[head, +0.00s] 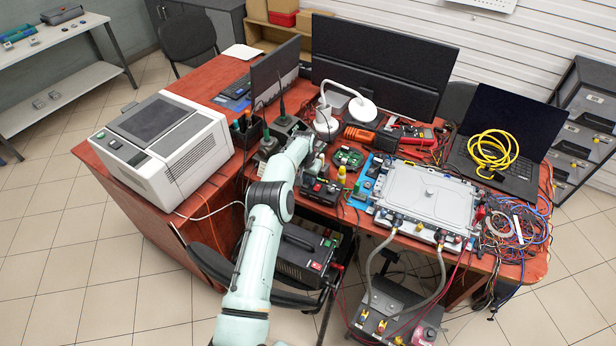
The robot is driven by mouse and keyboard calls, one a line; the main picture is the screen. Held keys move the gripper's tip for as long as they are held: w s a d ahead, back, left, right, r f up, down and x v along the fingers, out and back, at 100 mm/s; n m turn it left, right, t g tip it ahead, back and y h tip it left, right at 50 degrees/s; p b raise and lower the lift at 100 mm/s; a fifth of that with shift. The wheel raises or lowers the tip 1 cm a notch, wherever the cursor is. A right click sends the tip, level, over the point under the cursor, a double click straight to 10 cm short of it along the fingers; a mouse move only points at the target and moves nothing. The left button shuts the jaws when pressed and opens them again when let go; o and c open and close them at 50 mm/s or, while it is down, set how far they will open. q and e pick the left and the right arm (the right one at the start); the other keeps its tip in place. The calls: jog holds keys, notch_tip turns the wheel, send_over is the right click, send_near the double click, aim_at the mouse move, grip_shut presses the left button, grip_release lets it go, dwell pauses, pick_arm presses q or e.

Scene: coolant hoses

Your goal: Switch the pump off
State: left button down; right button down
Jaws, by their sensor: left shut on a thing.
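A dark grey box (385,315) at the lower middle, in front of the desk, looks like the pump unit. It has yellow-topped fittings and a pink-red part (428,332) at its right end; I cannot tell a switch position. Two grey hoses (440,275) run from it up to a silver flat-lidded case (428,195) on the desk. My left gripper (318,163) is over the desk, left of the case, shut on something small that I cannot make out. It is far above and behind the pump box. My right gripper is not in view.
A black unit with a red switch (300,257) sits below the desk edge. A white machine (165,145) stands on the left. Monitors, a lamp (362,107), a laptop with yellow cable (492,150) and tangled wires crowd the desk (205,80). The floor at left is clear.

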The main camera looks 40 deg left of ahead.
aim_at(305, 186)
pick_arm(q)
jog(key=shift+s+g, duration=0.1)
jog(key=shift+g, duration=0.2)
dwell(0.4)
jog(key=c, duration=1.3)
grip_release()
jog(key=shift+s, duration=0.15)
jog(key=shift+r, duration=0.1)
jog(key=shift+r, duration=0.2)
jog(key=r, duration=0.4)
jog(key=s+r, duration=0.1)
jog(key=r, duration=0.7)
jog(key=shift+s+d+r, duration=0.25)
jog(key=shift+s+r, duration=0.15)
jog(key=shift+f, duration=0.1)
